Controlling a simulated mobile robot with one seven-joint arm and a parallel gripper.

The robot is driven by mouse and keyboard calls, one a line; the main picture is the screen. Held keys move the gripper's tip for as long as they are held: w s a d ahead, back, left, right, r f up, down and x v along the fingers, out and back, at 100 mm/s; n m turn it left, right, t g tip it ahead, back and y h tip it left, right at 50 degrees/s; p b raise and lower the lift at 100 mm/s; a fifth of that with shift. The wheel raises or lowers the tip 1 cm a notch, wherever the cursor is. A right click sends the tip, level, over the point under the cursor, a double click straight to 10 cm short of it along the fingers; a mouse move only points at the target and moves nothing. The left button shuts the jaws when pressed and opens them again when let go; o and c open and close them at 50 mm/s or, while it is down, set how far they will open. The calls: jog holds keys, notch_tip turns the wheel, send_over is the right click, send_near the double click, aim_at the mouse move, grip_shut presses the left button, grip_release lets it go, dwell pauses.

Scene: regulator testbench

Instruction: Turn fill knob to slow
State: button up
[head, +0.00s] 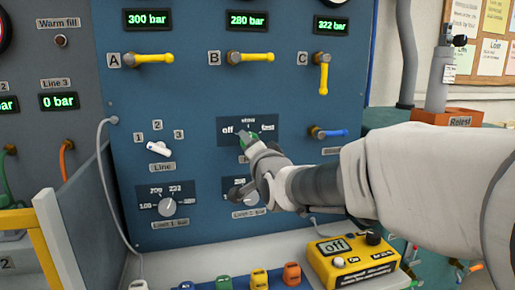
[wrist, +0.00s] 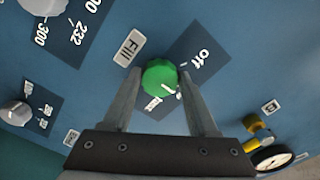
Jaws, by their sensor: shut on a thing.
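The green fill knob (wrist: 160,77) sits on a dark label plate on the blue panel; in the head view the knob (head: 249,139) is partly hidden by my gripper (head: 251,143). The plate reads off at left, slow at top and fast at right. In the wrist view my gripper (wrist: 160,80) has one finger on each side of the knob and is shut on it. The knob's white mark points to the lower right in the wrist view, away from off. The lettering there is partly hidden by a finger, so the exact setting is hard to read.
A white line knob (head: 159,148) and a grey limit knob (head: 168,207) are left of my gripper. Another limit knob (head: 238,190) is just below it. A blue lever (head: 328,133) is to the right. A yellow box (head: 352,262) stands on the bench below.

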dwell(0.4)
jog(key=o, duration=1.4)
jog(key=p+v, duration=0.2)
jog(key=v, duration=1.5)
jog(key=shift+s+r+p, duration=0.1)
jog(key=shift+s+p, duration=0.1)
jog(key=shift+p, duration=0.2)
jog(key=shift+d, duration=0.1)
